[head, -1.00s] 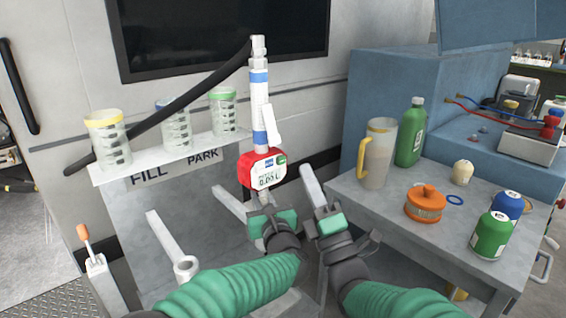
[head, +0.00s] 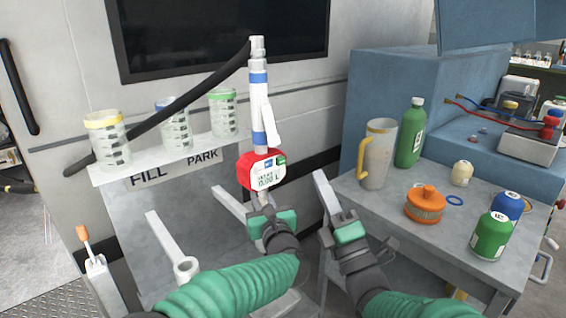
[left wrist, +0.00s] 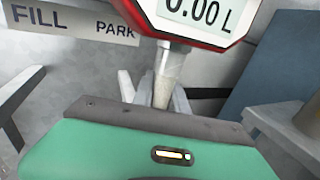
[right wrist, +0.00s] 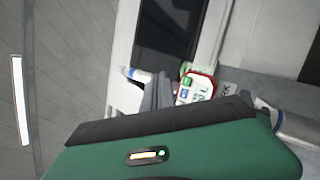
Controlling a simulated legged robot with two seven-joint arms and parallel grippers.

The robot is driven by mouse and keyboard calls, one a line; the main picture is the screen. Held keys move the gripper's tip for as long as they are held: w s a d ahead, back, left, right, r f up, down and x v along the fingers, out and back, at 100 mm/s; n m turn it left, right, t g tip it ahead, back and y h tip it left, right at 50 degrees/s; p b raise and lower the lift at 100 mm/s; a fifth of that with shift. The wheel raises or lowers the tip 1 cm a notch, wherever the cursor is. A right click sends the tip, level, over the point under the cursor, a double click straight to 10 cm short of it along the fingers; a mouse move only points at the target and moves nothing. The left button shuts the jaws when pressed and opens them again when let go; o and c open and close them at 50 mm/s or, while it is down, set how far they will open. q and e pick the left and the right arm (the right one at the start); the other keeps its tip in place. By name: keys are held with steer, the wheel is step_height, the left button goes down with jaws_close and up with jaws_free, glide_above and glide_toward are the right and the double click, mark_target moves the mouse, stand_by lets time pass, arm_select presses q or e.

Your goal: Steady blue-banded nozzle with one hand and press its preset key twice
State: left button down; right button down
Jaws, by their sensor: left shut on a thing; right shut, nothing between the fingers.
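The blue-banded nozzle (head: 259,105) stands upright, white with two blue bands and a red meter (head: 247,174) at its lower end. The meter face has a small blue key (head: 269,163), a green key (head: 281,160) and a display reading 0.00 L, clear in the left wrist view (left wrist: 212,12). My left gripper (head: 263,203) is shut on the nozzle's spout just below the meter. My right gripper (head: 321,178) is shut and empty, to the right of the meter and apart from it. In the right wrist view the meter (right wrist: 208,81) shows beyond the fingers.
A shelf marked FILL and PARK (head: 140,180) holds jars with yellow (head: 107,140), blue (head: 175,125) and green (head: 223,113) rims. At right, a table (head: 400,215) bears a jug (head: 377,155), bottles and an orange container (head: 426,205). A black hose (head: 205,85) runs behind the nozzle.

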mark_target(281, 161)
steer(key=w+a, duration=0.4)
steer(key=w, duration=0.2)
steer(key=shift+a, duration=0.3)
steer(key=shift+w+f, duration=0.1)
steer(key=shift+w, duration=0.05)
stand_by(1.6)
steer(key=shift+w+a, duration=0.25)
